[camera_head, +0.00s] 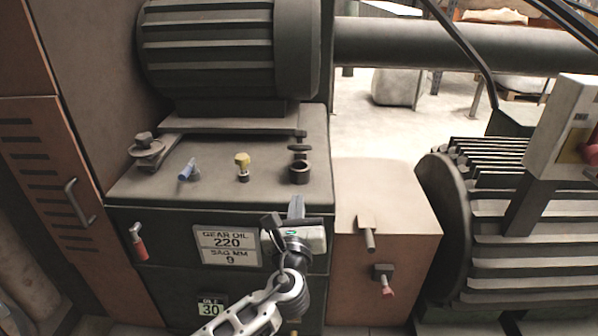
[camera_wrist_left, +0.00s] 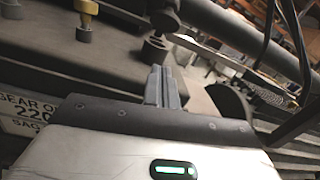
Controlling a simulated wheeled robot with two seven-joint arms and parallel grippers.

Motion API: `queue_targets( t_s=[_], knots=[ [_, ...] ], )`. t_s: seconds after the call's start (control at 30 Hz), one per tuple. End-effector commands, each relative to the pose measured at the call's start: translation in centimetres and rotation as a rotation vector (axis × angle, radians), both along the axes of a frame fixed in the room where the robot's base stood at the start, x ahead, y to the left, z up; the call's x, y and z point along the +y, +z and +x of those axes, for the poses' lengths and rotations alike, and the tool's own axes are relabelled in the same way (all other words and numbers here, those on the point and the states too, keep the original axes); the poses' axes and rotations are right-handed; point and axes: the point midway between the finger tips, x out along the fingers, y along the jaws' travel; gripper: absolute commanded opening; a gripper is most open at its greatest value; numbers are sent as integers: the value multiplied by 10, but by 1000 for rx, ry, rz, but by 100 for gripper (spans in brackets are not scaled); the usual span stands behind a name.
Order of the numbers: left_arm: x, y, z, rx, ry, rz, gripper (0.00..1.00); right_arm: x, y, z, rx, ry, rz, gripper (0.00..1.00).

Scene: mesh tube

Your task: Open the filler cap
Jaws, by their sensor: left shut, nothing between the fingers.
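A short dark filler neck (camera_head: 300,174) with a round opening stands near the right end of the gearbox top. A dark disc-like part (camera_head: 299,149), which looks like the filler cap, shows just above and behind it; I cannot tell how the two are joined. The neck (camera_wrist_left: 155,50) and the dark part (camera_wrist_left: 165,17) also show in the left wrist view. My left gripper (camera_head: 296,206) is shut and empty, its fingers pointing up just in front of the neck and apart from it. The closed fingers (camera_wrist_left: 163,86) also show in the left wrist view. My right gripper is out of view.
A yellow-topped plug (camera_head: 242,164) and a blue-handled part (camera_head: 187,169) stand left of the neck on the gearbox top (camera_head: 220,187). A large ribbed motor (camera_head: 210,45) rises behind. A brown box (camera_head: 390,210) stands to the right. A GEAR OIL plate (camera_head: 227,247) is on the front.

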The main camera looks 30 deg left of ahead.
Motion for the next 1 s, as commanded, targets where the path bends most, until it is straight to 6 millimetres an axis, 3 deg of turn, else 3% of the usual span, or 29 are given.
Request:
queue_targets(
  t_s=[0.17,0.7,1.0],
  knots=[
    [6,24,11,-20,50,182,0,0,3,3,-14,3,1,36],
    [42,38,85,-18,50,184,0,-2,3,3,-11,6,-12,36],
    [47,39,96,-18,48,182,0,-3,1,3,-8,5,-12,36]
  ],
)
